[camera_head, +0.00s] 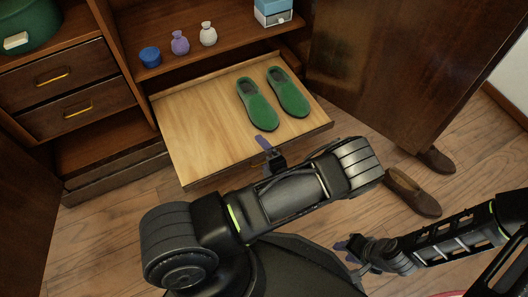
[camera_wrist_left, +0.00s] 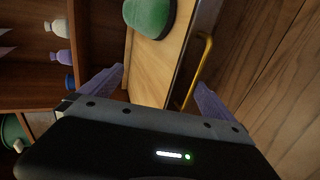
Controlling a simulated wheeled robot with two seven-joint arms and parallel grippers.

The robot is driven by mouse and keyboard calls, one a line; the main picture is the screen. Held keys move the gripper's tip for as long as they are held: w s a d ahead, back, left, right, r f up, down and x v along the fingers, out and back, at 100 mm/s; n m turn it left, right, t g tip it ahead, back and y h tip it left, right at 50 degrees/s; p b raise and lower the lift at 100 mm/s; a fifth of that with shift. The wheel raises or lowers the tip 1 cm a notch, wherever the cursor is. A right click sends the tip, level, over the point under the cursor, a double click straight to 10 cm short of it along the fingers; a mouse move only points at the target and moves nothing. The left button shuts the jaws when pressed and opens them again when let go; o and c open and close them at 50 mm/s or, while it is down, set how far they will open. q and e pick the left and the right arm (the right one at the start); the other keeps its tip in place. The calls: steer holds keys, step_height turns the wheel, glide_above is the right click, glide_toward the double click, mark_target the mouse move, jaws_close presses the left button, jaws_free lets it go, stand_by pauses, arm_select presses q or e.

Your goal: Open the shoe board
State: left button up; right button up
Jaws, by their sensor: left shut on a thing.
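The shoe board (camera_head: 200,135) is a light wooden board extended out of the lower armoire, with a pair of green shoes (camera_head: 272,97) on it. Its front edge has a golden handle (camera_wrist_left: 200,68), seen in the left wrist view. My left gripper (camera_head: 268,152) is at the middle of the front edge. In the left wrist view its two purple fingers (camera_wrist_left: 155,98) stand on either side of the front edge, shut on the board.
A blue jar (camera_head: 150,57), a purple vase (camera_head: 180,42), a white vase (camera_head: 208,34) and a box (camera_head: 272,12) stand on the shelf above. Drawers (camera_head: 62,95) are at left. An open door (camera_head: 400,65) and brown shoes (camera_head: 412,192) are at right.

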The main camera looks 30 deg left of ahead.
arm_select(q)
steer(key=shift+t+y, duration=0.6)
steer(key=shift+y, duration=0.3)
steer(key=r, duration=0.1)
steer(key=w+a+r, duration=0.1)
steer(key=r, duration=0.3)
steer(key=shift+w+a+r, duration=0.1)
steer(key=shift+w+a, duration=0.05)
steer(key=shift+a, duration=0.2)
steer(key=shift+g+h, duration=0.7)
steer(key=shift+h, duration=0.1)
steer(key=f, duration=0.1)
steer(key=s+d+f, duration=0.1)
steer(key=f, duration=0.2)
steer(key=shift+s+d+f, duration=0.1)
steer(key=shift+s+d, duration=0.2)
steer(key=shift+d, duration=0.15)
steer(key=shift+c, duration=0.2)
steer(key=shift+s+d+r, duration=0.15)
steer(key=shift+d+r, duration=0.1)
steer(key=shift+d, duration=0.05)
steer(key=c, duration=0.8)
steer(key=s+d+p, duration=0.1)
steer(key=s+d, duration=0.3)
steer(key=d, duration=0.2)
steer(key=shift+s+d+r+p, duration=0.2)
steer(key=shift+s+r+p, duration=0.1)
steer(key=shift+r, duration=0.1)
